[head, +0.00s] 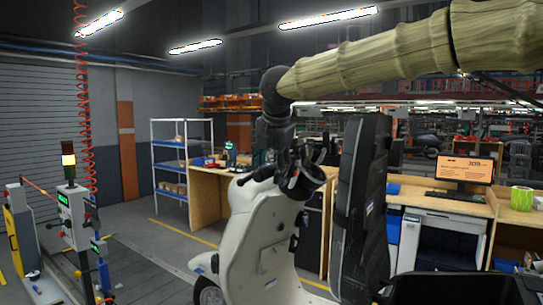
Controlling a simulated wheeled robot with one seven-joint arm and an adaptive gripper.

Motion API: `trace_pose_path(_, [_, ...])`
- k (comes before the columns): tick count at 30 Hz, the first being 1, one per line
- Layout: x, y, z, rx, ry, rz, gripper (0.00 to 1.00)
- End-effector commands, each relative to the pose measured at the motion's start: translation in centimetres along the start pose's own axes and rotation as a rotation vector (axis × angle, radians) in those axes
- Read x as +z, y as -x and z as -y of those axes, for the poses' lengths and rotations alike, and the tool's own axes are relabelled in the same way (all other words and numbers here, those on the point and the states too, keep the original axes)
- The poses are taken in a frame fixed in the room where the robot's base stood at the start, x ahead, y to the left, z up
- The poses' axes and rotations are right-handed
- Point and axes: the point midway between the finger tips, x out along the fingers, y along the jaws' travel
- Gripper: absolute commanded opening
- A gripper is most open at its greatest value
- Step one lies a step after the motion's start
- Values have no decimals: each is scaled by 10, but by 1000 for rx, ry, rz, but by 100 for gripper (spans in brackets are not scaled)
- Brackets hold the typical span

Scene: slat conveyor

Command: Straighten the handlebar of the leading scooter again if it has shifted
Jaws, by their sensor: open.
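A cream-white scooter (262,235) stands in the middle of the head view, its front shield upright and part of a wheel showing at lower left. Dark handlebar parts (312,176) show at its top. My gripper (284,172) comes down from above, open, right at the handlebar. Gripper and bar are both dark and overlap, so I cannot tell whether they touch. The bar's angle is also hard to judge, as much of it is hidden.
A tall black upright body (362,205) stands just right of the scooter. Wooden workbenches (440,197) with a monitor (465,169) lie behind to the right. A blue-white shelf (172,165) stands back left. A control post with a lamp (70,205) is at left, near open floor.

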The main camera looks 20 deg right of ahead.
Motion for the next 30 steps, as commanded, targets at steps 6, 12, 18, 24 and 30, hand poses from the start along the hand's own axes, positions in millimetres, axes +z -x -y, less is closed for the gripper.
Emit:
trace_pose_path(6, [1, -3, 1, -1, -2, 1, 54])
trace_pose_path(12, [1, -3, 1, 0, -1, 1, 41])
trace_pose_path(18, [1, -3, 1, 0, -1, 1, 5])
trace_pose_path(24, [2, -3, 2, -1, -2, 2, 3])
trace_pose_path(30, [3, -2, -2, -4, -11, 1, 3])
